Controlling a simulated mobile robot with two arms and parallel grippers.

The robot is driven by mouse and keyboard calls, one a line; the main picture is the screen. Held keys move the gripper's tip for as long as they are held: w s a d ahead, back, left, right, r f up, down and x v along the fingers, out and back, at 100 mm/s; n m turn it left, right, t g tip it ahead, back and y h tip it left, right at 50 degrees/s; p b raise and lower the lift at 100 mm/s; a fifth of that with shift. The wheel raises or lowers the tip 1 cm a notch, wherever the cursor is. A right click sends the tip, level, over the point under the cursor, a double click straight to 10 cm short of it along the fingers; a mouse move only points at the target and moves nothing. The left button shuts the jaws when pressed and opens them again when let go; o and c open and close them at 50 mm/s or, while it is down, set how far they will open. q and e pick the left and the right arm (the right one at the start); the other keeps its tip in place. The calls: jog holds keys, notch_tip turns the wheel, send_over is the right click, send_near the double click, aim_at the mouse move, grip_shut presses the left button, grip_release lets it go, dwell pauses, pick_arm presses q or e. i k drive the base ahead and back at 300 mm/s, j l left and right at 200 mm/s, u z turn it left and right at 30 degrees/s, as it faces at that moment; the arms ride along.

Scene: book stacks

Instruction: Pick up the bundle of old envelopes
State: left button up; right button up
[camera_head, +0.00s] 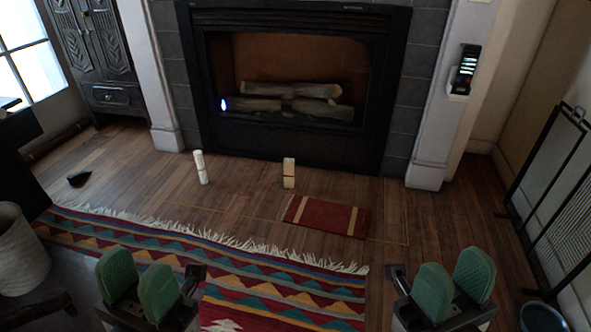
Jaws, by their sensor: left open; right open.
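A small cream block with a dark band (289,173) stands upright on the wooden floor before the fireplace; it looks like the bundle of old envelopes, but it is too small to be sure. A white cylinder-like item with a thin band (201,168) stands to its left. My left gripper (138,284) has green finger pads, is open and empty, and is over the patterned rug at lower left. My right gripper (454,284) is open and empty at lower right. Both are well short of the block, nearer to me.
A red mat with tan stripes (327,216) lies just in front of the block. A fringed rug (255,285) covers the near floor. The fireplace (290,150) stands behind. A woven basket (20,250) is at left, a black metal screen (548,190) at right.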

aim_at(289, 164)
jog(key=i+j+z, duration=0.2)
jog(key=z, duration=0.3)
jog(key=i+j+z, duration=0.2)
jog(key=z, duration=0.25)
jog(key=i+j+z, duration=0.1)
jog(key=j, duration=0.3)
jog(key=i+j+z, duration=0.1)
jog(key=i+j, duration=0.15)
jog(key=j, duration=0.2)
jog(key=i+j, duration=0.15)
jog(key=j, duration=0.3)
jog(key=i+j+z, duration=0.15)
jog(key=j, duration=0.3)
jog(key=i+j+z, duration=0.1)
jog(key=j, duration=0.4)
jog(key=i+j+z, duration=0.1)
jog(key=j, duration=0.35)
jog(key=i+j, duration=0.15)
jog(key=j, duration=0.35)
jog(key=i+j, duration=0.1)
jog(key=j, duration=0.35)
jog(key=i+j, duration=0.15)
jog(key=j, duration=0.3)
jog(key=i+j, duration=0.1)
jog(key=j, duration=0.3)
jog(key=z, duration=0.05)
